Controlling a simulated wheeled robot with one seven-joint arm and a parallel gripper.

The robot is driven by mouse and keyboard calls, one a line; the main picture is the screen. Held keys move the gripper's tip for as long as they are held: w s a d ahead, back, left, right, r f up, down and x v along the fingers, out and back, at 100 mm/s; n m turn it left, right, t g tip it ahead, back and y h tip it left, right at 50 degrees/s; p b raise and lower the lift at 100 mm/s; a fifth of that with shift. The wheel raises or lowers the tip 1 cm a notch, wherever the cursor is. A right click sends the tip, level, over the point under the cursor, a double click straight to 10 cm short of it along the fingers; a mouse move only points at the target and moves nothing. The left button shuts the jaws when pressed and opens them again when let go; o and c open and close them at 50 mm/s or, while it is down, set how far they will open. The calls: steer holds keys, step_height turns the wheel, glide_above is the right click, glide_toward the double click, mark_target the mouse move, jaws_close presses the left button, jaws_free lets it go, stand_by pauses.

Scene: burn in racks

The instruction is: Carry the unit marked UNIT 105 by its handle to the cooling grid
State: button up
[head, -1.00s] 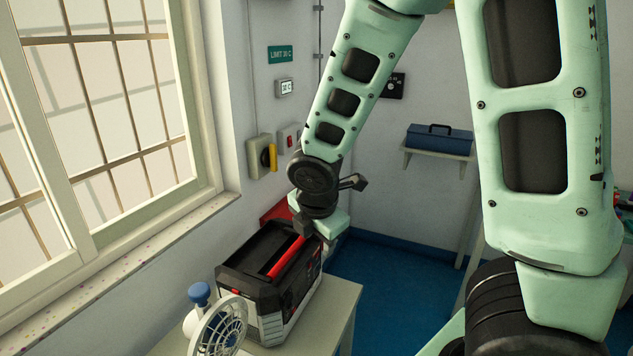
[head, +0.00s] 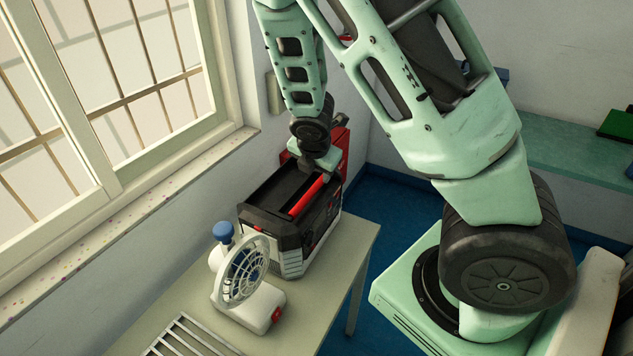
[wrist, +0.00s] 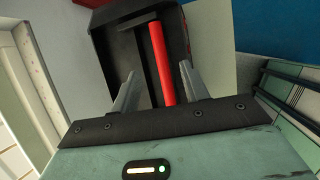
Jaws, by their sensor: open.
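A black and grey unit (head: 287,233) with a red bar handle (head: 307,196) stands upright on the table; no UNIT 105 marking is readable. My gripper (head: 318,168) is at the far end of the handle, just above the unit. In the wrist view, my gripper (wrist: 158,78) is open, its two fingers on either side of the red handle (wrist: 161,62), which lies nearer the right finger. I cannot tell whether a finger touches it. A pale slatted grid (head: 192,338), likely the cooling grid, lies on the table at the bottom of the head view, partly cut off.
A white fan (head: 246,280) with a blue knob stands between the unit and the grid. A red object (head: 338,150) is behind the unit. The window sill (head: 130,205) runs along the left. Bare tabletop (head: 322,290) shows right of the fan.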

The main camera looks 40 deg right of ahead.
mark_target(317, 184)
steer(key=shift+p+x, duration=0.4)
steer(key=shift+x, duration=3.2)
jaws_close()
steer(key=c, duration=0.9)
jaws_free()
